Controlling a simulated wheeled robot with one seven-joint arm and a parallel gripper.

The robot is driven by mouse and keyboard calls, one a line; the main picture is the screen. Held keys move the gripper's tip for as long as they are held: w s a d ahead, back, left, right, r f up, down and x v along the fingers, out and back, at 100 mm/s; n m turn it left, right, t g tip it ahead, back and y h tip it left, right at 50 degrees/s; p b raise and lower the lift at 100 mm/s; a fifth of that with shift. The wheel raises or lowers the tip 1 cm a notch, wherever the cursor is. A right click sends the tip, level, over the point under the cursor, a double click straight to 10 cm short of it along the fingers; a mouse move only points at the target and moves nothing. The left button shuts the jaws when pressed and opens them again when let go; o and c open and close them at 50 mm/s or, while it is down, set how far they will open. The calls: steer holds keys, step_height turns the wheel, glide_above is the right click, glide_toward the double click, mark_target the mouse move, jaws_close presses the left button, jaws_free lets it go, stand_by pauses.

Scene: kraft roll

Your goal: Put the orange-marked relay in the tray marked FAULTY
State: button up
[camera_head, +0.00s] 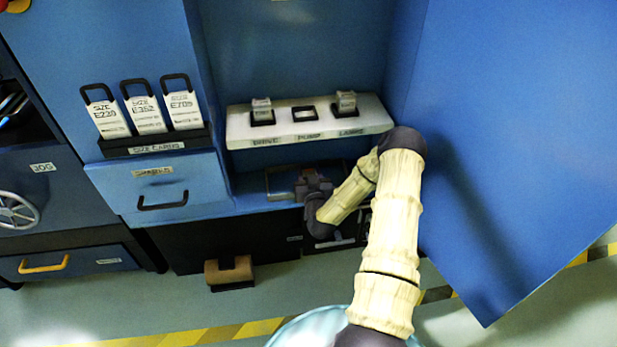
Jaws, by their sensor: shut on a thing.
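My gripper (313,186) is low in the cabinet bay, below the front edge of the white socket shelf. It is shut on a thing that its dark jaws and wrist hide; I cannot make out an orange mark. The middle socket (304,114), labelled PUMP, is empty. Pale relays stand in the left socket (262,108) and the right socket (346,101); neither shows a clear orange mark. A shallow tray (279,183) lies on the blue ledge, just left of and partly behind my gripper. I cannot read a FAULTY label on it.
The white shelf (238,127) overhangs the ledge close above my gripper. A blue door panel (520,120) stands open at the right. Size cards (145,113) stand in a dark rack at the left.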

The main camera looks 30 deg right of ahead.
steer(key=shift+f, duration=0.7)
steer(key=shift+f, duration=0.1)
steer(key=shift+f, duration=0.1)
steer(key=o, duration=1)
steer(key=shift+r, duration=0.2)
steer(key=p+v, duration=0.4)
steer(key=v, duration=0.8)
